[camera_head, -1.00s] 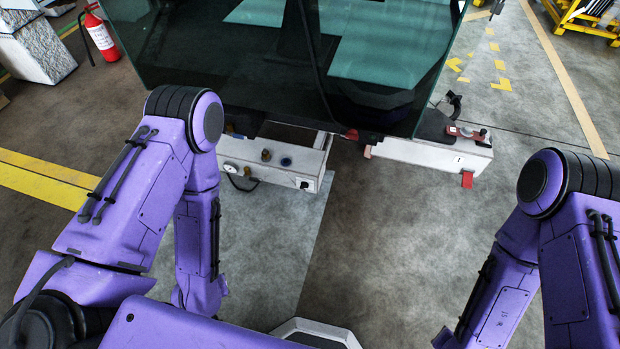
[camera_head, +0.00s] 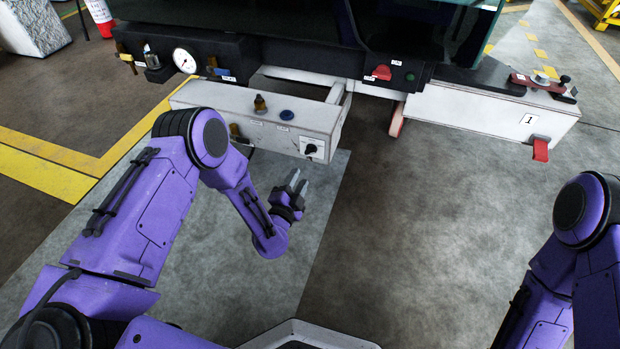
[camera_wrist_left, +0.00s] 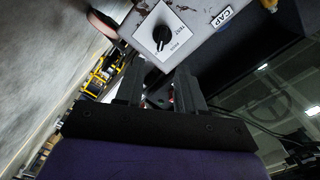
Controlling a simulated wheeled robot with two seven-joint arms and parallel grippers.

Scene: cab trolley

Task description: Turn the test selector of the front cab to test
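The test selector (camera_head: 311,149) is a small black rotary knob on a white square plate. My right gripper is out of view; only part of that arm shows.
The white box (camera_head: 221,104) carries a brass fitting (camera_head: 260,103) and a blue knob (camera_head: 287,115). A gauge (camera_head: 184,60) and red button (camera_head: 381,72) sit on the dark cab front. Another white beam (camera_head: 470,108) with a red tab (camera_head: 540,150) extends right. The floor ahead is clear.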

